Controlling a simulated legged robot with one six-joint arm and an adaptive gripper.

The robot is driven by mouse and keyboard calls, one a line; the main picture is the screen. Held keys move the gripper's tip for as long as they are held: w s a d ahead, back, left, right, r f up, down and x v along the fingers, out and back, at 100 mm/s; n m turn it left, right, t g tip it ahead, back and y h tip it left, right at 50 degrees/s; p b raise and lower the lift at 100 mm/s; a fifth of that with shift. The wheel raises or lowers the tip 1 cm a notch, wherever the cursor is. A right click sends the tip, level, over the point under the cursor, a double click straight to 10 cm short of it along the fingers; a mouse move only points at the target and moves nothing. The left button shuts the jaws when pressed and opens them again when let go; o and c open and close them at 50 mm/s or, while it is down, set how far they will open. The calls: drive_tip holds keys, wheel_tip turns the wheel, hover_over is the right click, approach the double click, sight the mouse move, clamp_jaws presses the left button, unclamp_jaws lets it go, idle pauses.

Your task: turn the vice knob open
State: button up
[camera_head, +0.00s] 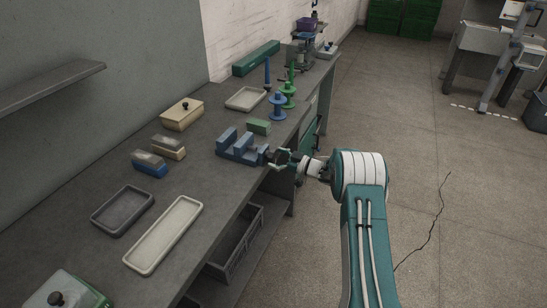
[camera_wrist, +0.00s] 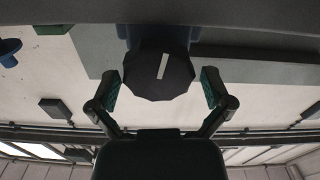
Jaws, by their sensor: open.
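The blue vice (camera_head: 238,148) stands at the right edge of the long workbench. Its dark, many-sided knob (camera_wrist: 158,72) fills the middle of the wrist view and carries one pale line, tilted slightly from straight up. A bit of blue shows behind it. My gripper (camera_head: 281,161) is at the bench edge, at the knob end of the vice. In the wrist view my gripper (camera_wrist: 160,91) is open, with one green-padded finger on each side of the knob. A gap shows between each pad and the knob. I cannot tell how far the fingertips reach along it.
Blue and green spools (camera_head: 288,94) stand behind the vice, near a pale tray (camera_head: 245,98). A green block (camera_head: 260,126) is close to the vice. Nearer are a dark tray (camera_head: 122,210) and a cream tray (camera_head: 163,235).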

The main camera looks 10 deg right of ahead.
drive_tip(key=shift+w+a, duration=0.2)
drive_tip(key=shift+d, duration=0.1)
drive_tip(key=c, duration=0.9)
drive_tip(key=shift+r, duration=0.1)
